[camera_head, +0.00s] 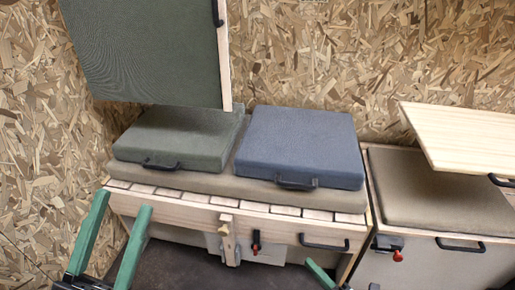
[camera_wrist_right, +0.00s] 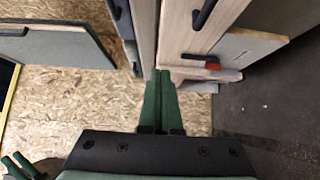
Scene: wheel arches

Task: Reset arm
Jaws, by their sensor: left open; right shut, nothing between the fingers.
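My left gripper (camera_head: 124,203) is at the lower left of the head view, its two green fingers spread apart with nothing between them. It stands in front of the left end of the wooden bench (camera_head: 180,213). My right gripper (camera_wrist_right: 160,75) shows in the wrist view with its green fingers together and nothing between them. In the head view only a green fingertip of it (camera_head: 319,274) shows at the bottom edge, in front of the bench. Whether the right fingers touch the wooden edge beyond them in the wrist view, I cannot tell.
A green cushion (camera_head: 175,137) and a blue cushion (camera_head: 297,145) with black handles lie on the bench. A green panel (camera_head: 150,50) stands raised at upper left. At right, a wooden lid (camera_head: 465,138) is raised above a brown cushion (camera_head: 440,190). Red-tipped latches (camera_head: 256,244) mark the fronts.

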